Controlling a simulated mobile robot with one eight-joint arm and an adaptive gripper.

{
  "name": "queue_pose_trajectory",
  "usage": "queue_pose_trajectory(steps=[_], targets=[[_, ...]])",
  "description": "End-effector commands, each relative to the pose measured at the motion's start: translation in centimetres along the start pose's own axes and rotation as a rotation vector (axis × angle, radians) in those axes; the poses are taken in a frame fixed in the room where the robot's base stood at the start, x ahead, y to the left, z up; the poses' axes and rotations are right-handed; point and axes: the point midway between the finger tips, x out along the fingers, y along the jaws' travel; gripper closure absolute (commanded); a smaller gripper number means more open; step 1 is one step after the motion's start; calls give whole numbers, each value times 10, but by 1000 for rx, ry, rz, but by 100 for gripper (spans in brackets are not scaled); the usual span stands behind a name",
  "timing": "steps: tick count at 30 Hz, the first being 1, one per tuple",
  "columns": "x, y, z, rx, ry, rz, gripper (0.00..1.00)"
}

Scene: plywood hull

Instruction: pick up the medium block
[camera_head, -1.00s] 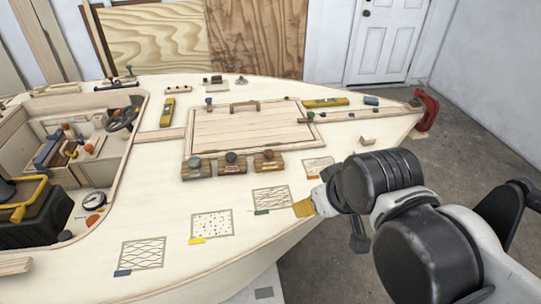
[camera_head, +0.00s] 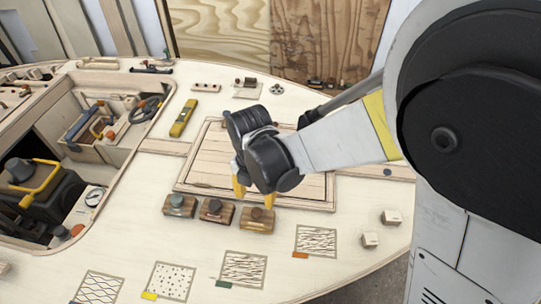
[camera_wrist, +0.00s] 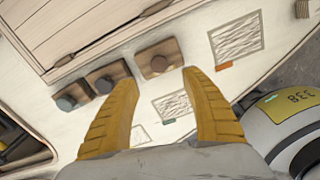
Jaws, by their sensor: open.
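Three wooden blocks with round knobs stand in a row on the pale deck, along the front edge of the hatch. The left block (camera_head: 179,207) has a grey-green knob, the middle block (camera_head: 216,212) a dark grey one, the right block (camera_head: 257,220) a brown one. No label shows which is the medium block. My gripper (camera_head: 254,194) is open, empty and above the row, close to the right block.
The plank hatch (camera_head: 200,160) lies behind the blocks. Several textured patches, one a hatched patch (camera_head: 316,240), mark the deck in front. A yellow level (camera_head: 183,118) lies behind left. The open cockpit (camera_head: 60,150) is at far left.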

Motion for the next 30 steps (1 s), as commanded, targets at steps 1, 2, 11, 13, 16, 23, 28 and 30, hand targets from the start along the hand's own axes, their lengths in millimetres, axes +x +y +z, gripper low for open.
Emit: queue_pose_trajectory(steps=[1,2,11,13,16,23,28,30], targets=[[13,0,0,-1,0,0,45],[18,0,0,0,0,0,45],[48,0,1,4,-1,1,45],[53,0,2,4,-1,1,45],[68,-1,5,4,-1,2,45],[97,-1,7,4,-1,2,45],[96,-1,7,4,-1,2,45],[96,-1,7,5,-1,2,56]])
